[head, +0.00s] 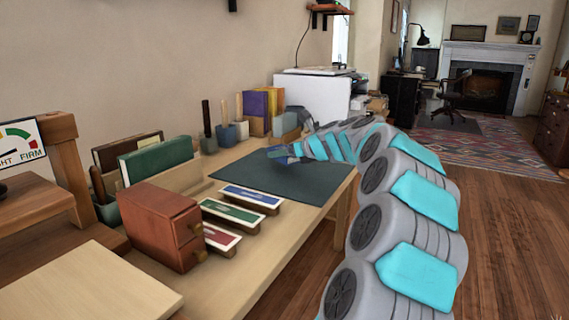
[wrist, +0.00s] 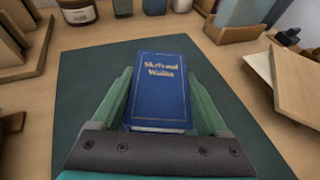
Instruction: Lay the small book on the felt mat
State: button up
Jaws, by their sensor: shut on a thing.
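The small book (wrist: 158,88) is blue with gold lettering on its cover. In the wrist view it sits between the two green fingers of my gripper (wrist: 163,105), which is shut on it. In the head view the blue book (head: 287,162) shows only partly beside my gripper (head: 279,152), over the mat. The felt mat (head: 240,165) is dark green and lies flat on the desk; it also fills much of the wrist view (wrist: 80,85). I cannot tell whether the book touches the mat.
Three flat labelled blocks, blue (head: 250,196), green (head: 231,212) and red (head: 219,237), lie in front of the mat. A small brown drawer box (head: 160,226) stands to their left. Books and cups line the desk's back. A jar (wrist: 77,11) stands beyond the mat.

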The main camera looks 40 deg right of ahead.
aim_at(285, 170)
jog(key=shift+f, duration=1.75)
jog(key=shift+f, duration=0.15)
jog(key=o, duration=1.3)
jog(key=shift+s+r, duration=0.2)
jog(key=shift+r, duration=0.1)
jog(key=v, duration=1.1)
jog(key=shift+s+r, duration=0.1)
jog(key=shift+s, duration=0.1)
